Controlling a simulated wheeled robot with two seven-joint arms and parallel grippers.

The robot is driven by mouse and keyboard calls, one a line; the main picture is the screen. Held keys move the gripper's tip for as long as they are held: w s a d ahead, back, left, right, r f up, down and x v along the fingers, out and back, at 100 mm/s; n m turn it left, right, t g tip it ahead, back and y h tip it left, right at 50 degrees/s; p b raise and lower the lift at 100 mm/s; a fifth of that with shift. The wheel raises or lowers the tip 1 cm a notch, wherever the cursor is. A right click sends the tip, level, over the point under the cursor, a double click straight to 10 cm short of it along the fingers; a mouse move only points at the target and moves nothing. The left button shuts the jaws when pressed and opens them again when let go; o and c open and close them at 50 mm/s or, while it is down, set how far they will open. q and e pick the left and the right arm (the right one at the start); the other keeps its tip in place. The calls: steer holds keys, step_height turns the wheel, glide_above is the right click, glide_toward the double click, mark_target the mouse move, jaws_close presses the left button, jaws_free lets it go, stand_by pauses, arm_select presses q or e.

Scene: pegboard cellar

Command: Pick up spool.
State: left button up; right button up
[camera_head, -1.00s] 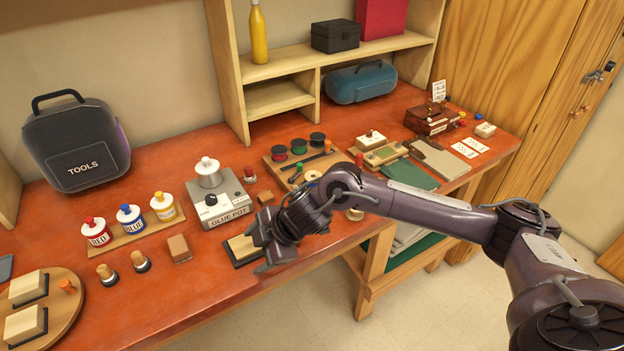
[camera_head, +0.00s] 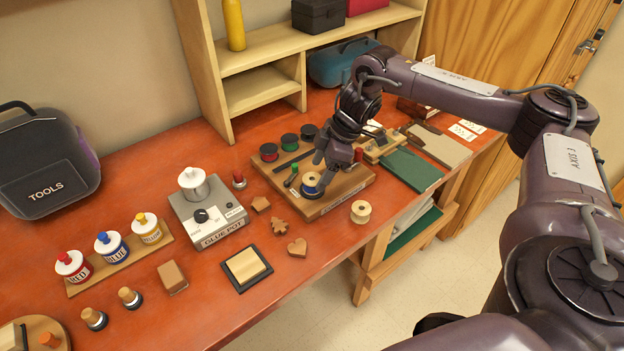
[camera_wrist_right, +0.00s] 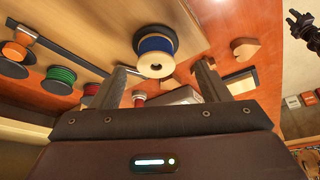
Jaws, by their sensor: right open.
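A spool of blue thread with pale flanges (camera_head: 311,187) stands on the wooden thread board, partly hidden by my right gripper (camera_head: 322,172). In the right wrist view the same spool (camera_wrist_right: 157,48) shows between the lines of the two fingers, just beyond their tips. The right gripper is open and nothing is in its jaws. A pale wooden spool (camera_head: 360,212) stands apart on the table near its front edge. Red (camera_head: 269,152), green (camera_head: 290,142) and black (camera_head: 308,132) spools stand along the board's back. A dark forked part, seemingly my left gripper (camera_wrist_right: 296,20), shows small in the right wrist view.
The thread board (camera_head: 350,184) also holds a green-handled tool (camera_head: 291,177). A glue pot (camera_head: 208,212) stands to its left, with a wooden heart (camera_head: 298,247) in front. A green mat (camera_head: 411,169) lies to the right. Shelves rise behind.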

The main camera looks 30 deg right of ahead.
mark_target(311, 181)
steer(key=x, duration=0.1)
steer(key=p+x, duration=0.1)
steer(key=x, duration=0.1)
steer(key=shift+w+a, duration=0.15)
steer(key=shift+w, duration=0.1)
steer(key=shift+w+a+f, duration=0.2)
steer(key=shift+f, duration=0.45)
steer(key=c, duration=0.6)
arm_select(q)
steer(key=shift+w+d+r, duration=0.1)
steer(key=shift+w+r, duration=0.6)
steer(key=shift+r, duration=0.2)
arm_select(e)
steer(key=c, duration=0.4)
steer(key=shift+r, duration=0.1)
steer(key=shift+c, duration=0.2)
